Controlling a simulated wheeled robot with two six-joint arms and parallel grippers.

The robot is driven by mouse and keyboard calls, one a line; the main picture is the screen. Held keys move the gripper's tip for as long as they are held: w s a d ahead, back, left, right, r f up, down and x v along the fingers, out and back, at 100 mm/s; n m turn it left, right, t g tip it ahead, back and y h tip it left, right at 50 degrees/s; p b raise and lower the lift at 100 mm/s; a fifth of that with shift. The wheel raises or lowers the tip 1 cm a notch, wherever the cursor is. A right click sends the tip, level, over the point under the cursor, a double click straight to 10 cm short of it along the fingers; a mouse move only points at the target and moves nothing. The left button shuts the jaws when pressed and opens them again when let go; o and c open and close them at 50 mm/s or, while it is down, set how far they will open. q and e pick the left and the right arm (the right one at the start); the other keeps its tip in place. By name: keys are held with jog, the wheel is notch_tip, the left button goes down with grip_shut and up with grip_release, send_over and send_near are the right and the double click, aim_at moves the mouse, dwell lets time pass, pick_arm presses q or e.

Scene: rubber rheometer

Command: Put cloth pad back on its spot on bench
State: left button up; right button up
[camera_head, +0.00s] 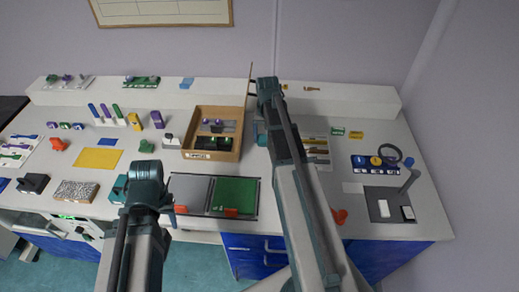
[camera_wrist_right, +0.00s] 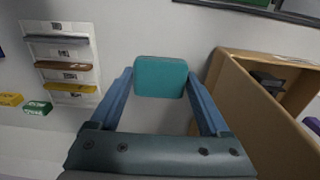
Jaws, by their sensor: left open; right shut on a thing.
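The cloth pad is a teal rounded block (camera_wrist_right: 160,77) between the two blue fingers of my right gripper (camera_wrist_right: 160,88) in the right wrist view. The gripper is shut on it. In the head view a bit of teal (camera_head: 261,134) shows left of my right arm, between the wooden box and the tool card; my arm hides the rest. My left gripper (camera_head: 146,172) is open over the front of the bench, left of the grey and green plates. I cannot pick out the pad's marked spot.
The open wooden box (camera_head: 213,112) stands just left of my right gripper, and the tool card (camera_head: 316,150) lies to its right. Small green (camera_head: 338,131) and yellow (camera_head: 356,135) blocks lie further right. A raised shelf (camera_head: 210,93) runs along the back.

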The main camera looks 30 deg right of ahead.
aim_at(266, 159)
jog(key=shift+w+d+r, duration=0.15)
jog(key=shift+w+d, duration=0.05)
notch_tip(266, 159, down, 10)
jog(key=b, duration=1)
jog(key=shift+f, duration=0.25)
jog(key=o, duration=1)
jog(key=shift+r, duration=0.1)
jog(key=shift+o, duration=0.2)
notch_tip(266, 159, up, 12)
jog(key=p, duration=1.2)
jog(key=shift+r, duration=0.2)
